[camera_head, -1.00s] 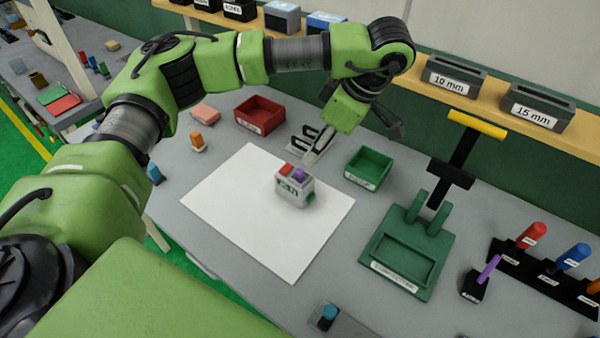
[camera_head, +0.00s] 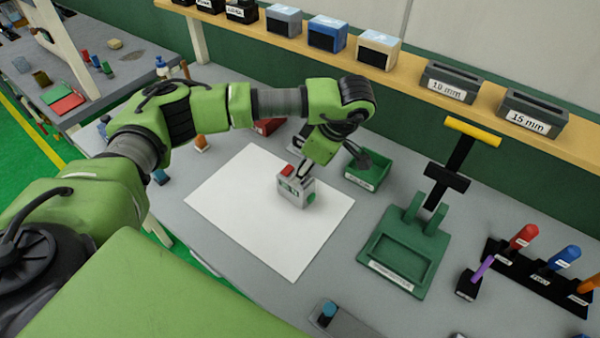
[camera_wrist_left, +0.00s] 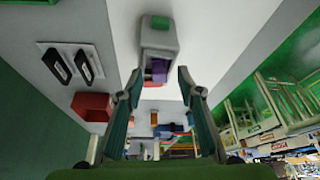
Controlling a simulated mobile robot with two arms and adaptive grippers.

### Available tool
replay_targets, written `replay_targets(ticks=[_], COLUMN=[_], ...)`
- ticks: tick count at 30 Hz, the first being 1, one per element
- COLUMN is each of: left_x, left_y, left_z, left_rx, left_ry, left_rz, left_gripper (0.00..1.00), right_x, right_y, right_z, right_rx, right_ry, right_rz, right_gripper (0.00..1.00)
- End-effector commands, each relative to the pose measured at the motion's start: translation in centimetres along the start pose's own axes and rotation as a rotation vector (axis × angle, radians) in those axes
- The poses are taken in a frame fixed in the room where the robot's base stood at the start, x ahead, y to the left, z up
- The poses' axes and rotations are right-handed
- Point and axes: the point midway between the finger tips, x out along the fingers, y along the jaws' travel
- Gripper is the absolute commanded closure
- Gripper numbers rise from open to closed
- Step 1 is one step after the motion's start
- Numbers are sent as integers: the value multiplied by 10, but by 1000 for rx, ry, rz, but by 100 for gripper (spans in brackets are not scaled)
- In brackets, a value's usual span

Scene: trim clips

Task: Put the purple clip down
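A small grey box with a green readout (camera_head: 291,191) stands on a white sheet (camera_head: 240,215). A red clip (camera_head: 287,170) shows on its top. The purple clip (camera_wrist_left: 156,70) shows in the left wrist view at the grey box (camera_wrist_left: 158,38), between my fingers. In the head view my gripper hides it. My left gripper (camera_head: 303,172) is right at the box's top, pointing down. In the left wrist view its fingers (camera_wrist_left: 160,75) are apart, with a gap on each side of the purple clip. My right gripper is not in view.
A green bin (camera_head: 367,178) stands right of my left gripper, close to it. A red bin (camera_head: 268,126) is partly hidden behind my arm. A green press fixture (camera_head: 405,250) and a rack of coloured handles (camera_head: 535,270) stand to the right. The white sheet's front is clear.

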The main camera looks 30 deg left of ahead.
Motion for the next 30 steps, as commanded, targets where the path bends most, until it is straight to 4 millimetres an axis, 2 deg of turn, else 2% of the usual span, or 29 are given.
replay_targets(ticks=[4,6,8,22,26,30], left_x=[0,0,0,-3,-10,-27], left_y=[0,0,0,1,1,2], left_z=[0,0,0,-1,-4,-10], left_rx=[0,0,-1,-1,-2,-3], left_ry=[0,0,0,0,-2,-2], left_rz=[0,0,0,2,3,7], left_gripper=[66,82,94,97,97,97], right_x=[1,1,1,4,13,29], right_y=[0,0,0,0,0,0], right_z=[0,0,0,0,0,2], right_rx=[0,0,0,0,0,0], right_ry=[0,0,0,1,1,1], right_rz=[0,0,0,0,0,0], right_gripper=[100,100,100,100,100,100])
